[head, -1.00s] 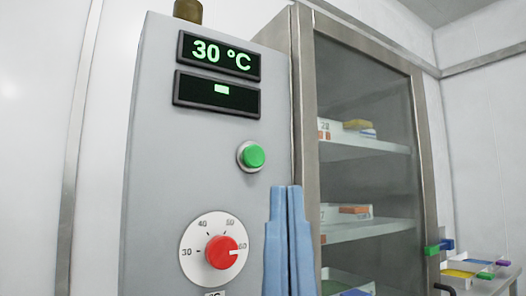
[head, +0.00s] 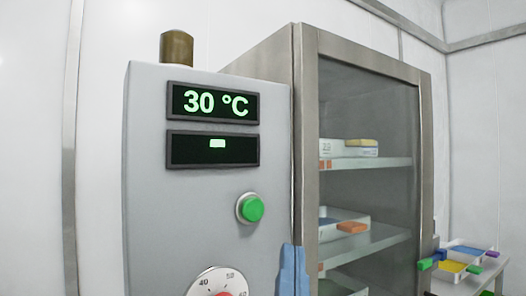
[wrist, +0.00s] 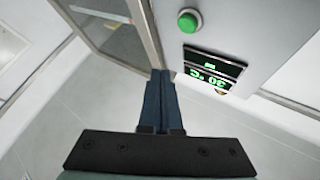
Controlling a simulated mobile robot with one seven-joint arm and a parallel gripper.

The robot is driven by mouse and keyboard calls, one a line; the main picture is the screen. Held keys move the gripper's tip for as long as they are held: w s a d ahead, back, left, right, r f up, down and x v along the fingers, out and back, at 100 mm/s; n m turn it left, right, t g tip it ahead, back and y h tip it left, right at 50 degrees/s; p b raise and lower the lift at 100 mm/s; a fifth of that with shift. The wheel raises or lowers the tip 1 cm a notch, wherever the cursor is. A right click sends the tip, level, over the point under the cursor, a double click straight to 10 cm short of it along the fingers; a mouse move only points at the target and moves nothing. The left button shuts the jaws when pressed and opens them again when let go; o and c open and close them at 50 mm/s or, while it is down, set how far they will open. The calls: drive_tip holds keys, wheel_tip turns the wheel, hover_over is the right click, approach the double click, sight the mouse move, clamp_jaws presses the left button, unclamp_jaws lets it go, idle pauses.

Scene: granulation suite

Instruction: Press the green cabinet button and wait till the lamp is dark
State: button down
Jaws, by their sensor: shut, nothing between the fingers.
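The green button (head: 250,208) sits in a pale ring on the front of the grey control cabinet (head: 145,200). It also shows in the wrist view (wrist: 189,21). The lamp (head: 176,49), a brownish amber cylinder on top of the cabinet, looks unlit. My gripper (head: 293,248) is shut and empty, its blue fingertips low in the head view, below and right of the button. In the wrist view my gripper (wrist: 160,73) is apart from the button. The upper display (head: 213,102) reads 30 °C. The lower display (head: 212,150) shows one short green bar.
A dial (head: 215,281) with a red knob is cut off at the bottom. A glass-doored steel cabinet (head: 308,130) with trays on shelves stands at the right. Beyond it, a side table (head: 455,282) holds coloured trays. White walls stand behind.

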drive_tip(key=r+m+g+p, duration=0.1)
drive_tip(key=m+g+p, duration=0.2)
drive_tip(key=p, duration=0.9)
drive_tip(key=w+d+r+m+g+p, duration=0.1)
drive_tip(key=m+g+p, duration=0.2)
drive_tip(key=p, duration=1)
drive_tip(key=r+m+g+h+p, duration=0.1)
drive_tip(key=m+g+p, duration=0.1)
drive_tip(key=p, duration=1.1)
drive_tip(key=shift+w+d+r+m+g, duration=0.2)
drive_tip(key=shift+w+d+m+g, duration=0.2)
drive_tip(key=shift+m, duration=0.2)
drive_tip(key=shift+w+a, duration=0.1)
